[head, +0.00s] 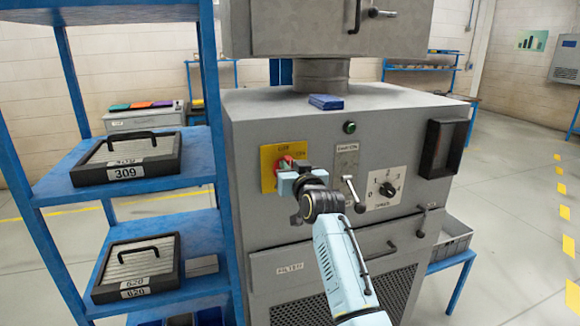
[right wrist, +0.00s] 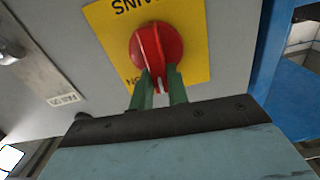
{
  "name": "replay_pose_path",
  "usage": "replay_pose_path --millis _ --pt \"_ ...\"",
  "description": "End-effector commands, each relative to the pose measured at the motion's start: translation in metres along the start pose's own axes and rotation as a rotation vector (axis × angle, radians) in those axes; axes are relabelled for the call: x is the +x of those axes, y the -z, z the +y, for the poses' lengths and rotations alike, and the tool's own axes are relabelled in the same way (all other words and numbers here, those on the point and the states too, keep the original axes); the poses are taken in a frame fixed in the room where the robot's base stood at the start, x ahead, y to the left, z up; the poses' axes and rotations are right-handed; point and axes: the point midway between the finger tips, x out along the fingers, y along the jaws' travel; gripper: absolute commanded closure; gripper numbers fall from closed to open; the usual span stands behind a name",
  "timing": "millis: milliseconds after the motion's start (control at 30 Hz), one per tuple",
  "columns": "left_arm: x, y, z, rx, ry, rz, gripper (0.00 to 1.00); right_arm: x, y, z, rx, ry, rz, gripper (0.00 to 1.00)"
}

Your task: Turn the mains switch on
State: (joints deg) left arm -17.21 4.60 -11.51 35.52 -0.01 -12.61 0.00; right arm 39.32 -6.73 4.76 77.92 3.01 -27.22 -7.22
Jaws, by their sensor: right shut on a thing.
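The mains switch is a red rotary knob (right wrist: 157,48) on a yellow plate (right wrist: 186,15) on the front of the grey machine (head: 258,118). In the head view the yellow plate (head: 268,168) shows, with the red knob (head: 287,160) partly hidden behind my right gripper (head: 288,173). In the right wrist view the green fingers of my right gripper (right wrist: 161,86) are shut on the knob's ridge, one on each side. The knob's pointer end lies between the fingertips, near partly hidden lettering. My left gripper is not in view.
A lever (head: 354,192) and a numbered selector dial (head: 387,189) sit right of the switch. A green button (head: 349,127) is above. A blue shelf rack (head: 212,90) stands close on the left, holding filter cases. A blue box (head: 326,102) lies on top of the machine.

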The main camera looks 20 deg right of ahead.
Motion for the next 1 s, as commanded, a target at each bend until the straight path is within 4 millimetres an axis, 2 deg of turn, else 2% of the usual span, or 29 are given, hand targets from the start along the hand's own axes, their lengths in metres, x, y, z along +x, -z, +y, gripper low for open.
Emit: replay_pose_path --millis 500,1000 --pt "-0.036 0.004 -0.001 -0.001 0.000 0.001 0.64 0.000 0.000 0.009 0.428 -0.001 -0.002 1.00" --pt "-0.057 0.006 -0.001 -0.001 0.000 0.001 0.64 0.000 -0.007 0.016 0.905 -0.001 -0.002 1.00"
